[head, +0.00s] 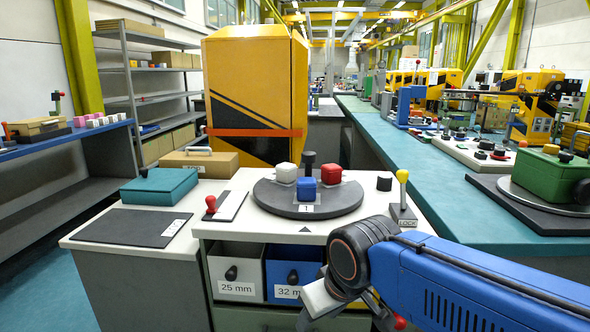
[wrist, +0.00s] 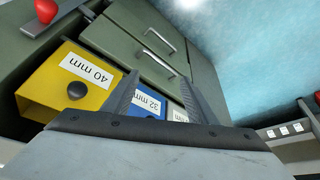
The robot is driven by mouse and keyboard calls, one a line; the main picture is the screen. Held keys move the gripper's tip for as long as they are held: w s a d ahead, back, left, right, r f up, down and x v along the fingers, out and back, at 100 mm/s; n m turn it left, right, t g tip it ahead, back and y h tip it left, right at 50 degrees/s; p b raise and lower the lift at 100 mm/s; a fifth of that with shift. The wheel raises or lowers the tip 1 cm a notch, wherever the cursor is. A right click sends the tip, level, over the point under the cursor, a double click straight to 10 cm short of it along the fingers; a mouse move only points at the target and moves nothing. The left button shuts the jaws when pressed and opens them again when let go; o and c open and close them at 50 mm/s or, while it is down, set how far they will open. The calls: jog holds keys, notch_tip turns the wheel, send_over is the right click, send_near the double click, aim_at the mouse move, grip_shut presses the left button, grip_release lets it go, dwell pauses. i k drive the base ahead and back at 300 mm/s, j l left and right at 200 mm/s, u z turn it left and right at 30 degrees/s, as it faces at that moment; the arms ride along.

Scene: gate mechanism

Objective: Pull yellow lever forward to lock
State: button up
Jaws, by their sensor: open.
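The yellow lever (head: 402,176) has a yellow ball on a thin upright stem. It stands on a grey base marked LOCK (head: 403,215) at the right of the white worktop. My gripper (wrist: 158,84) is open and empty, its two dark fingers spread in front of the labelled drawers. In the head view it is low at the bottom edge, below and left of the lever and well apart from it. The lever does not show in the wrist view.
A grey turntable (head: 307,208) bears red, white and blue blocks. A red-knobbed lever (head: 211,204) stands left of it. The drawers include a yellow 40 mm one (wrist: 60,97) and a blue 32 mm one (head: 291,269). Another red knob (head: 400,322) shows near my gripper.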

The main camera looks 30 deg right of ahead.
aim_at(402, 175)
jog(key=z, duration=0.95)
jog(key=j+z, duration=0.8)
jog(key=k+j+z, duration=0.1)
jog(key=j+z, duration=0.15)
jog(key=z, duration=0.15)
jog(key=k+j, duration=0.1)
jog(key=j, duration=0.2)
jog(key=k+j, duration=0.1)
jog(key=j, duration=0.15)
jog(key=k+j, duration=0.15)
jog(key=j, duration=0.15)
jog(key=k+j, duration=0.1)
jog(key=i+l, duration=0.1)
